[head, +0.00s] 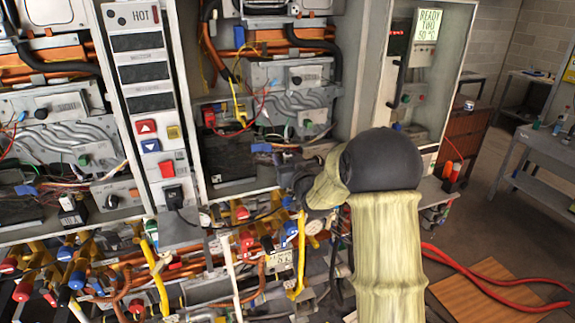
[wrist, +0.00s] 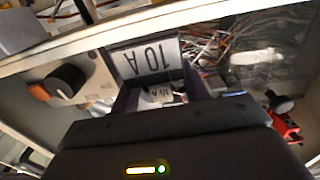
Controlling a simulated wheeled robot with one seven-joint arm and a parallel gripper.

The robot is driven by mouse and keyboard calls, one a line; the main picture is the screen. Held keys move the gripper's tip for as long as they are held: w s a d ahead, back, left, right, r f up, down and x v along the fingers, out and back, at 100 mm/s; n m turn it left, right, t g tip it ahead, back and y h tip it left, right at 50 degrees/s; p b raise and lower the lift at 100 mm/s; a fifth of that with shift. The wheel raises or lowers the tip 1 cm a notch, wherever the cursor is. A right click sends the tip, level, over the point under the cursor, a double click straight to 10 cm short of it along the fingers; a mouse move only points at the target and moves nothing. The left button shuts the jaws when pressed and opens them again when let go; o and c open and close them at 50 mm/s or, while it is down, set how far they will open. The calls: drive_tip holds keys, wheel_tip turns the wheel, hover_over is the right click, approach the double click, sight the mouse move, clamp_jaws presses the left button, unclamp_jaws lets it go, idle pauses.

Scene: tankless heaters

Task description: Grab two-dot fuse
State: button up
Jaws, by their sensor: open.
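My gripper (head: 284,162) reaches into the lower part of the middle heater cabinet in the head view, and my arm hides part of that area. In the wrist view its dark body fills the bottom, and the open jaws (wrist: 162,92) point at a small pale piece marked 10 A (wrist: 161,96), which looks like a fuse. This piece sits between or just beyond the fingers; I cannot tell whether they touch it. A larger 10 A label plate (wrist: 150,58) is right behind it. I see no two-dot mark on the piece.
A black knob (wrist: 66,82) is left of the jaws and a red part (wrist: 286,124) right. Loose wires (wrist: 195,48) lie beyond. In the head view, a control column (head: 150,100) stands left, and pipes with coloured valves (head: 245,240) run below. Red hoses (head: 480,280) cross the floor.

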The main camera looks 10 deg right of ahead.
clamp_jaws()
drive_tip(key=shift+r, duration=0.1)
drive_tip(key=shift+r+b, duration=0.35)
drive_tip(key=shift+r, duration=0.2)
wheel_tip(320, 180, up, 6)
drive_tip(key=shift+s+f+b, duration=0.1)
drive_tip(key=shift+b, duration=0.9)
drive_tip(key=s+d+b, duration=0.3)
drive_tip(key=s+b, duration=0.2)
drive_tip(key=s, duration=1.2)
drive_tip(key=shift+s, duration=0.3)
drive_tip(key=shift+d, duration=0.1)
